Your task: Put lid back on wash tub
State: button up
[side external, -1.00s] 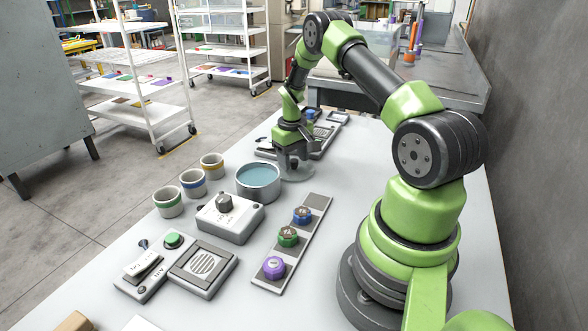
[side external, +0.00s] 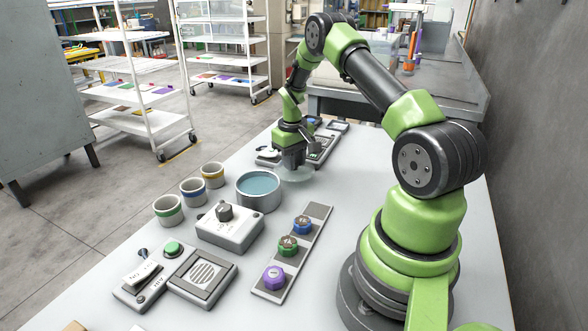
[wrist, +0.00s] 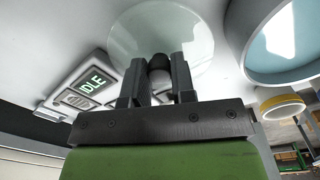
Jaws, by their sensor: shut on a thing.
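The wash tub (side external: 258,203) is a grey round tub with blue liquid inside, open at the top, standing mid-table. It also shows at the upper right of the wrist view (wrist: 262,75). The lid (side external: 302,175) is a clear round disc just right of the tub. In the wrist view the lid (wrist: 130,35) lies beyond my fingers, with a dark knob (wrist: 160,62) at its middle. My gripper (side external: 291,163) points down over the lid. In the wrist view my gripper (wrist: 158,75) is shut on the knob. I cannot tell whether the lid touches the table.
Several cups (side external: 193,190) stand left of the tub. A grey box with a dial (side external: 232,236) sits in front. A strip with colored knobs (side external: 288,245) lies at the front right. A panel reading IDLE (wrist: 92,82) is near the lid. Table right of the lid is clear.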

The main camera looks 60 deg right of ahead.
notch_tip(320, 180, up, 7)
jog(key=shift+w+a+f, duration=0.1)
jog(key=shift+a+f, duration=0.05)
jog(key=w+a+r+n, duration=0.2)
jog(key=a+n, duration=0.1)
jog(key=a, duration=0.3)
jog(key=w+a+r+n, duration=0.1)
jog(key=w+a+n, duration=0.15)
jog(key=a, duration=0.25)
jog(key=shift+n, duration=0.25)
jog(key=shift+s+a+f, duration=0.1)
jog(key=shift+s+f, duration=0.1)
jog(key=shift+f, duration=1.35)
jog(key=shift+s+f, duration=0.2)
jog(key=shift+f, duration=1.3)
jog(key=shift+f, duration=0.2)
jog(key=o, duration=1.5)
jog(key=shift+c, duration=0.2)
jog(key=shift+r, duration=0.1)
